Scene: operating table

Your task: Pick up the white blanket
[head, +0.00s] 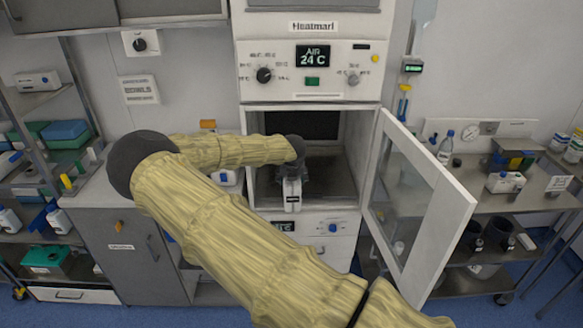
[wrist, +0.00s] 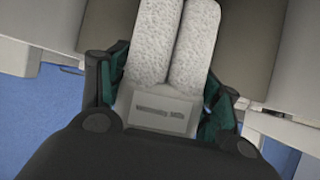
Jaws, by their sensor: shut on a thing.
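The white blanket (wrist: 149,48) shows in the wrist view as two fuzzy white rolls side by side, with a pale labelled band (wrist: 155,108) around the near end. My gripper (wrist: 160,100) has one dark green finger on each side of the band and is shut on the blanket. In the head view my gripper (head: 291,172) is at the opening of the warming cabinet (head: 309,25), with a small white part of the blanket (head: 292,195) showing below it. My arm hides part of the cabinet's left side. I cannot tell whether the blanket still touches the cabinet floor.
The cabinet's glass door (head: 412,190) stands open to the right of the opening. A metal bench (head: 520,200) with bottles and boxes is at the right. A grey cupboard (head: 125,255) and a loaded shelf rack (head: 35,170) stand at the left.

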